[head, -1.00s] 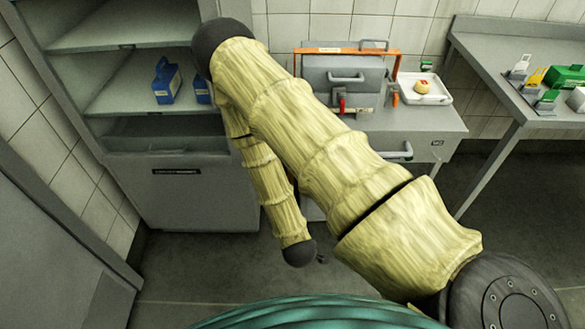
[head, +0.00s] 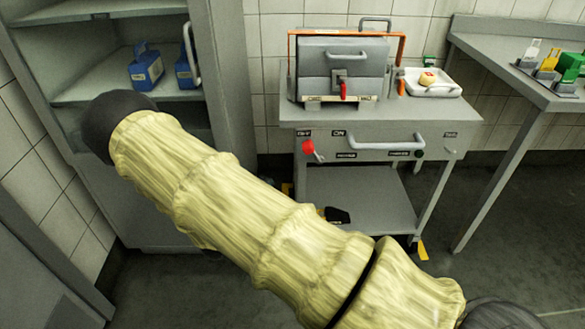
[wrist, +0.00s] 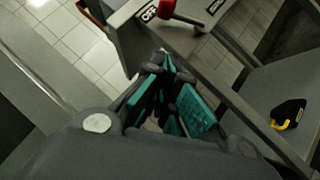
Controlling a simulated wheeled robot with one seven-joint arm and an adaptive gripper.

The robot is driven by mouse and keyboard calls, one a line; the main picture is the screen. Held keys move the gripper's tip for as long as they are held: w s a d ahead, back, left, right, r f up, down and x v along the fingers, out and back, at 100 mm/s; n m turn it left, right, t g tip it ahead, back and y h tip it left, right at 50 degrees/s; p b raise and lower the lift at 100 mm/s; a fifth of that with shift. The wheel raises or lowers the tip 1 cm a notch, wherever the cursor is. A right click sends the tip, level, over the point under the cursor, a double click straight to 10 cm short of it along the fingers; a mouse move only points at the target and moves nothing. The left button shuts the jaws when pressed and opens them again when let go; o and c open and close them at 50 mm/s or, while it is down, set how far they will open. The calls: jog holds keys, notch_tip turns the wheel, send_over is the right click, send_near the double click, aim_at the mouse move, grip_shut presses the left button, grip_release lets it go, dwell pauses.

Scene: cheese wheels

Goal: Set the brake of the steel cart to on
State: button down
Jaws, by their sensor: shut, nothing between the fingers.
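The steel cart (head: 450,112) stands against the back wall in the head view. On its front is a brake lever with a red knob (head: 308,146), which sits at the OFF label (head: 304,133). The ON label (head: 338,133) is to its right. In the wrist view the red knob (wrist: 166,8) and its lever show at the top edge beside the OFF label (wrist: 148,14). My gripper (wrist: 168,64) is shut and empty, below the knob in that picture and apart from it. My arm hides the gripper in the head view.
A grey lidded box with an orange frame (head: 400,34) and a white tray (head: 436,90) stand on the cart. A black object (head: 338,215) lies on its lower shelf (head: 375,205). Shelving with blue containers (head: 146,68) is at left, a steel table (head: 470,42) at right.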

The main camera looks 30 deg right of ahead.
jog(key=d+r+b, duration=0.1)
jog(key=d+r, duration=0.4)
jog(key=d, duration=0.6)
jog(key=shift+w+d+r+g+h, duration=0.15)
jog(key=shift+w+r+g+h, duration=0.2)
jog(key=shift+w+h, duration=0.1)
jog(key=shift+d+r, duration=0.1)
jog(key=shift+d, duration=0.1)
